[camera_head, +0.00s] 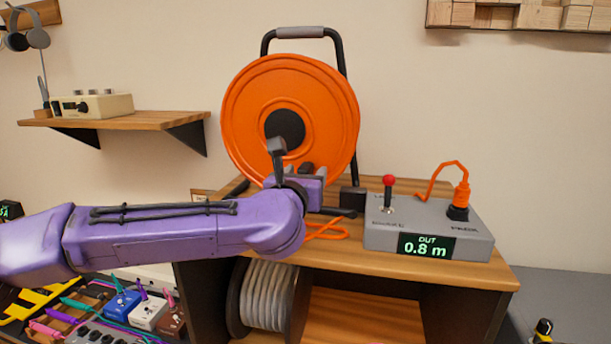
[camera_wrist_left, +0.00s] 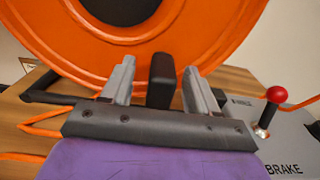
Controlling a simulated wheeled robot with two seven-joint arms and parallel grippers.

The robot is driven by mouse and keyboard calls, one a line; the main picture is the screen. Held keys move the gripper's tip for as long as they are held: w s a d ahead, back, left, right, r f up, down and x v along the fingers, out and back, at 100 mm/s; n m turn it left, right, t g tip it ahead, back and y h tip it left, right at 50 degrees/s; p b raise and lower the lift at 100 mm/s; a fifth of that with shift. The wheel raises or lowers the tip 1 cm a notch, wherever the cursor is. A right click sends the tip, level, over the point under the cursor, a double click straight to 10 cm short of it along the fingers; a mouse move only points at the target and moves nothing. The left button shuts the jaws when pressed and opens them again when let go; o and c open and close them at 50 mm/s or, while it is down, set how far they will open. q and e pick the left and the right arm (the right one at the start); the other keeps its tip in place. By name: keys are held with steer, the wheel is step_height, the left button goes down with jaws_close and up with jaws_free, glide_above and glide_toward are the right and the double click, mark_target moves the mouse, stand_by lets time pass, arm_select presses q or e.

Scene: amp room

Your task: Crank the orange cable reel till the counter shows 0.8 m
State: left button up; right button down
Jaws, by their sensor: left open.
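The orange cable reel (camera_head: 318,90) stands upright on the wooden cabinet, with a dark hub and a black stand. Its dark crank handle (camera_head: 277,147) is at the lower part of the disc, and also shows in the left wrist view (camera_wrist_left: 160,72). My left gripper (camera_head: 291,173) is open in front of the reel. In the wrist view its two fingers (camera_wrist_left: 160,90) stand on either side of the handle, with gaps on both sides. The counter (camera_head: 426,246) on the grey box reads OUT 0.8 m. My right gripper is not in view.
The grey box (camera_head: 385,236) has a red-knobbed lever (camera_head: 389,190), by the word BRAKE in the wrist view, and an orange plug (camera_head: 462,196). Loose orange cable (camera_head: 325,230) lies on the cabinet top (camera_head: 470,272). A grey cable spool (camera_head: 268,295) sits below. A wall shelf (camera_head: 130,122) is at left.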

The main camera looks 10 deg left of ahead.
arm_select(q)
steer(key=s+b, duration=0.2)
steer(key=s, duration=0.6)
steer(key=shift+s+a, duration=0.15)
steer(key=shift+s, duration=0.25)
